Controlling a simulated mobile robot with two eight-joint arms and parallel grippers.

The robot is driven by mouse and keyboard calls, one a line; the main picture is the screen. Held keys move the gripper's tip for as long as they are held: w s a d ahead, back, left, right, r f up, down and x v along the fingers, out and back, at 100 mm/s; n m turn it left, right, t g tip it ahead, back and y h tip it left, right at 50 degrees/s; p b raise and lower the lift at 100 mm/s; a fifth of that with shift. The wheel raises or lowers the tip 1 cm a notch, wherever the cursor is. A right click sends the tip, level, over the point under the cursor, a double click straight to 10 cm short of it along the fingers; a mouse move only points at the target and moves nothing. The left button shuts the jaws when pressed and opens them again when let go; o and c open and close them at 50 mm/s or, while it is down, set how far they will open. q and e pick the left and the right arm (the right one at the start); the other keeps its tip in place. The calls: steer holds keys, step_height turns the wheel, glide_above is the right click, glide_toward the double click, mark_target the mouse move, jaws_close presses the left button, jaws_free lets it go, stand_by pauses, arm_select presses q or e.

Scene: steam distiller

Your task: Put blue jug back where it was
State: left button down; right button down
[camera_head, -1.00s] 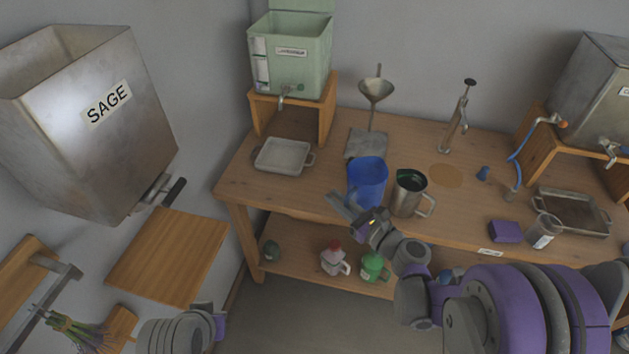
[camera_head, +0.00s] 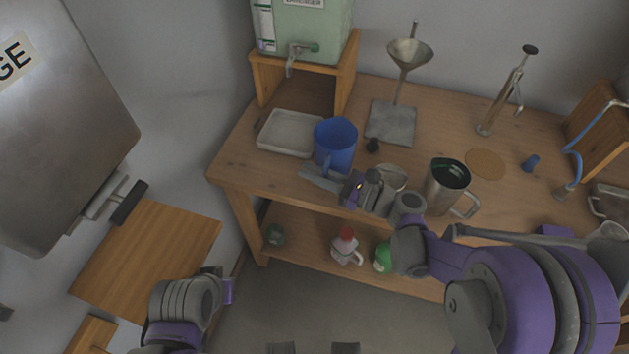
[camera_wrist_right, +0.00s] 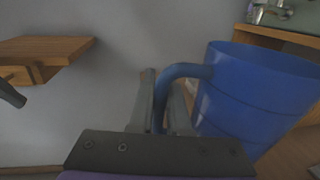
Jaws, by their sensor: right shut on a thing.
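The blue jug (camera_head: 336,143) is upright at the front of the workbench, just right of the white tray, in the head view. In the right wrist view the jug (camera_wrist_right: 253,98) fills the right side, with its handle between the fingers. My right gripper (camera_head: 322,176) is shut on that handle; its fingers also show in the right wrist view (camera_wrist_right: 165,103). I cannot tell whether the jug touches the bench. My left arm shows at the lower left of the head view, but its fingertips are not clear.
The white tray (camera_head: 289,133) lies below the green tank (camera_head: 301,32). A funnel stand (camera_head: 391,122) is behind the jug. A metal mug (camera_head: 447,188) stands to the right, and a round metal rim (camera_head: 391,176) shows behind my right wrist. Bottles sit on the lower shelf.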

steer(key=shift+f+b, duration=0.35)
steer(key=shift+f, duration=1.55)
steer(key=shift+f, duration=0.2)
steer(key=c, duration=0.9)
jaws_free()
steer(key=shift+r, duration=0.15)
